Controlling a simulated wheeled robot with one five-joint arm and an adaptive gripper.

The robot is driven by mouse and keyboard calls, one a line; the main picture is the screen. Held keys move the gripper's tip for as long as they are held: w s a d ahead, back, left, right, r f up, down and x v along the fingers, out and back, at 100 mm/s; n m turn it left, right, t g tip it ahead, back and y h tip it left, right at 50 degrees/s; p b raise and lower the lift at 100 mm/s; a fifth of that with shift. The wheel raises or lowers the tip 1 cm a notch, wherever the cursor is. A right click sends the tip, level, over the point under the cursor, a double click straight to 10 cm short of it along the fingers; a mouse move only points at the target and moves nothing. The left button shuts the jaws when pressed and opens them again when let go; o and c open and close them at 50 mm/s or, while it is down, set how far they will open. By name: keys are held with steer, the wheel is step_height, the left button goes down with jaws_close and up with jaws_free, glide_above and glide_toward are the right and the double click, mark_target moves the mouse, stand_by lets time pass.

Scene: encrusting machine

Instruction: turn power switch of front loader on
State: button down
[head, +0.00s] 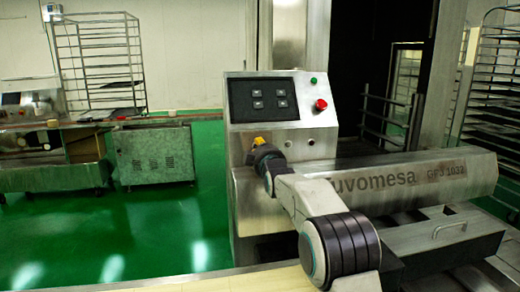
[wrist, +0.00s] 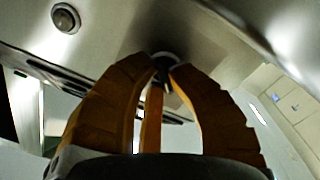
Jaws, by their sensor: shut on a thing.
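The front loader (head: 245,185) is a grey metal machine with a slanted control box and a long cover lettered "uvomesa", partly hidden by my arm. My gripper (head: 258,142) is at the lower left of the box's front. In the wrist view its orange fingers (wrist: 164,70) are shut around a small dark round switch knob (wrist: 163,57) on the metal face. The fingers cover most of the knob, so its turn position cannot be told. In the head view the gripper hides it.
A black panel with several buttons (head: 263,98), a red stop button (head: 321,104) and a green button (head: 313,80) are above my gripper. A round fitting (wrist: 65,17) is beside the knob in the wrist view. Racks (head: 100,60) stand behind. Green floor is free at left.

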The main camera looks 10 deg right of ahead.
steer(key=shift+f+b, duration=0.15)
steer(key=shift+b, duration=0.2)
steer(key=shift+f+m+b, duration=0.15)
steer(key=shift+m+b, duration=0.6)
steer(key=shift+m, duration=0.05)
steer(key=shift+m+b, duration=0.8)
steer(key=m+b, duration=0.1)
steer(key=m, duration=0.8)
steer(key=shift+m+b, duration=0.4)
steer(key=shift+f+m, duration=0.1)
steer(key=shift+m, duration=2.4)
